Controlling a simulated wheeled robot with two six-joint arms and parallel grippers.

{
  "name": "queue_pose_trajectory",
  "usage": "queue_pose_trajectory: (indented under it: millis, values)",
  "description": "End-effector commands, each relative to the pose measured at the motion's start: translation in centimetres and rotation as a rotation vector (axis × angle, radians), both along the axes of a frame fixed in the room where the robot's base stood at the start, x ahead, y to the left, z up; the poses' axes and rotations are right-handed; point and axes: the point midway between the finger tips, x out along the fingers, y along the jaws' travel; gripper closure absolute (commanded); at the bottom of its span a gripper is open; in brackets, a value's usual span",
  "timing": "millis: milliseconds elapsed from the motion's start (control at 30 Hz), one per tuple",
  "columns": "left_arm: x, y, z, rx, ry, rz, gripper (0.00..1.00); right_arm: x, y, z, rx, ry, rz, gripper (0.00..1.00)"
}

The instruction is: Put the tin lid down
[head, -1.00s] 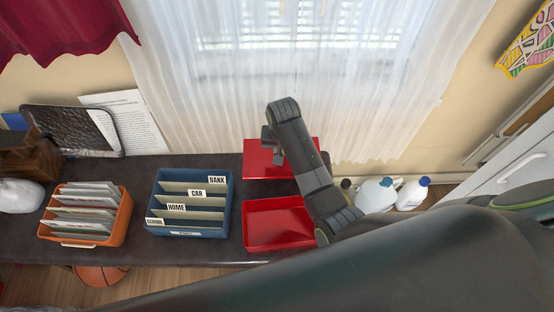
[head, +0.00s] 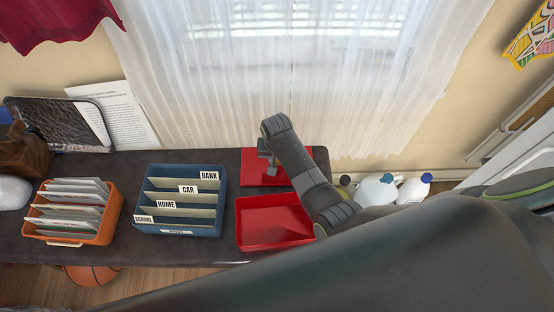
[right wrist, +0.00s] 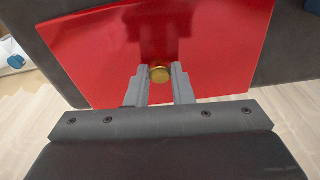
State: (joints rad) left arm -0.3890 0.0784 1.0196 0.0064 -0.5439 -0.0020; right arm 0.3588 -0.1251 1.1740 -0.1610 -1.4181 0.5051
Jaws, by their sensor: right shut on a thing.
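The tin lid (head: 300,160) is a flat red plate behind the tin, over the back right of the dark counter. In the right wrist view the lid (right wrist: 100,55) has a small brass knob (right wrist: 160,73). My right gripper (head: 266,160) is above the lid, with its fingers (right wrist: 160,82) shut on the knob. The lid looks level and close to the counter; I cannot tell whether it touches. The red tin (head: 275,221) stands open and empty at the counter's front right. My left gripper is not in view.
A blue file box (head: 180,228) with labelled dividers stands left of the tin. An orange box of envelopes (head: 105,228) stands further left. Bottles (head: 413,188) stand beyond the counter's right end. The curtain (head: 300,80) hangs behind. Bare counter lies between the blue box and lid.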

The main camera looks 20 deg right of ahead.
Motion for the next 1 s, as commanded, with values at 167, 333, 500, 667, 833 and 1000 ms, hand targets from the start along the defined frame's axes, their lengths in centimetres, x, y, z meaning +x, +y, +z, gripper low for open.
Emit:
queue_pose_trajectory:
  millis: [167,333,500,667,833,1000]
  values:
    - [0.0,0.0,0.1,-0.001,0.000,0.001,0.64,0.1,0.0,0.0,0.001,-0.001,0.000,1.00]
    - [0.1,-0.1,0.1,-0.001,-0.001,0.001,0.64,0.0,0.0,-0.2,0.001,-0.001,0.000,1.00]
    - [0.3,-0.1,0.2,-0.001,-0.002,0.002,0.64,0.0,0.0,-0.3,0.001,-0.001,0.000,0.61]
    - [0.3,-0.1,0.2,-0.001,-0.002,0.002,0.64,0.0,0.0,-0.3,0.001,-0.001,0.000,0.58]
    - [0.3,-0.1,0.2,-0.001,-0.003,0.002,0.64,0.0,0.0,-0.1,0.001,-0.001,0.000,0.58]
    - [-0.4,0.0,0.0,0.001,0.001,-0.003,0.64,0.0,0.1,1.2,0.001,-0.003,0.001,0.58]
